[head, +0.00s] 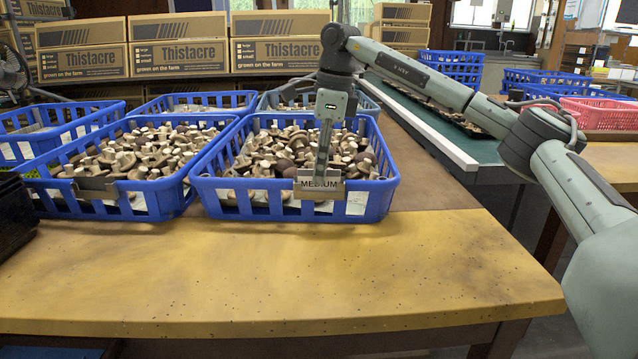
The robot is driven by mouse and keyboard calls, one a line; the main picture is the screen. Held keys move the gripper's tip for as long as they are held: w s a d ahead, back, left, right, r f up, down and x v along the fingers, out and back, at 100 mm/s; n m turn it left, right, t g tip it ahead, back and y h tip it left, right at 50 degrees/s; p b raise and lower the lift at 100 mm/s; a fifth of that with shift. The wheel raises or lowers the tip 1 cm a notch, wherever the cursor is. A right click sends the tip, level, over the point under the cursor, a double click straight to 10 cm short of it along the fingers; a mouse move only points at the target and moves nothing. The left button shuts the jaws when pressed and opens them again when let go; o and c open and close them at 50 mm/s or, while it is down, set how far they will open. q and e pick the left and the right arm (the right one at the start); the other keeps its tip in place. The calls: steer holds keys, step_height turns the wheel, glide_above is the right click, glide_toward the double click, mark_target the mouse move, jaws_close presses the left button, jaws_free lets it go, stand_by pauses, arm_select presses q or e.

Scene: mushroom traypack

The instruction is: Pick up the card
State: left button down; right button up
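A card reading MEDIUM (307,184) is at the front wall of the right-hand blue crate (378,192), in or against a grey metal holder. My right gripper (322,174) points down from above at the card. Its fingers overlap the card's upper part and show as one narrow shape, seen nearly edge-on. Whether they are shut on the card or straddle it apart cannot be told. The crate is full of mushrooms (262,160) with pale stems and brown caps. My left gripper is not in view.
Another blue crate (165,200) of mushrooms stands close at left, with a grey holder (95,187) on its front. More crates stand behind. Thistacre boxes (275,55) line the back. A green conveyor (460,145) runs at right. The wooden table's front (280,275) is clear.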

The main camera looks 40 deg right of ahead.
steer(key=shift+f, duration=0.2)
stand_by(0.3)
jaws_close()
